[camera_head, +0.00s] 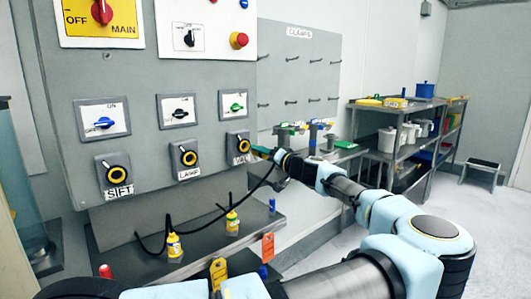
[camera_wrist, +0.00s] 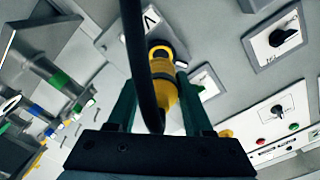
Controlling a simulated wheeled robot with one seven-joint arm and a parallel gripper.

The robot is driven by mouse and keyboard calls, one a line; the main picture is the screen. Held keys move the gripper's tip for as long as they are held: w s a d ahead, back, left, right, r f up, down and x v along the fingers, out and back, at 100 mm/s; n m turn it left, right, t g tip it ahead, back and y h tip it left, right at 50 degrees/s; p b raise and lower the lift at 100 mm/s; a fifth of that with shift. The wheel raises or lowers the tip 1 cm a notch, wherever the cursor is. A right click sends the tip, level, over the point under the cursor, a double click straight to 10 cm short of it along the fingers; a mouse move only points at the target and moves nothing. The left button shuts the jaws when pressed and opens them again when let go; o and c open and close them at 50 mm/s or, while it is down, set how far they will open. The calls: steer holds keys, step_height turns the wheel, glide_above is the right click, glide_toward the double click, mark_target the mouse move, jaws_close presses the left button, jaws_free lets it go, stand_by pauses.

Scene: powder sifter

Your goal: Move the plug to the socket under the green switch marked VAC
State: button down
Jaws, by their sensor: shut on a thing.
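The plug is yellow with a black cable (camera_head: 205,217). My gripper (camera_head: 268,153) is shut on the plug (camera_wrist: 164,92), which shows between the fingers in the wrist view. The yellow-ringed VAC socket (camera_head: 239,146) is just left of my gripper, under the green switch (camera_head: 237,107). In the wrist view the plug's far end overlaps the socket (camera_wrist: 158,48); I cannot tell whether it touches or has entered. The cable hides part of the plug and label there. The SIFT socket (camera_head: 116,173) and LAMP socket (camera_head: 186,155) show no plug.
The grey panel (camera_head: 140,75) also bears a blue switch and a black switch.

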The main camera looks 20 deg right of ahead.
steer(key=shift+p+x, duration=0.6)
steer(key=shift+x, duration=1)
steer(key=shift+w+a+f+b, duration=0.15)
steer(key=shift+a+b, duration=0.05)
steer(key=shift+b, duration=0.25)
steer(key=shift+w, duration=0.25)
steer(key=shift+b, duration=1.8)
steer(key=shift+b+x, duration=0.4)
steer(key=shift+x, duration=0.55)
steer(key=shift+c, duration=1.1)
jaws_free()
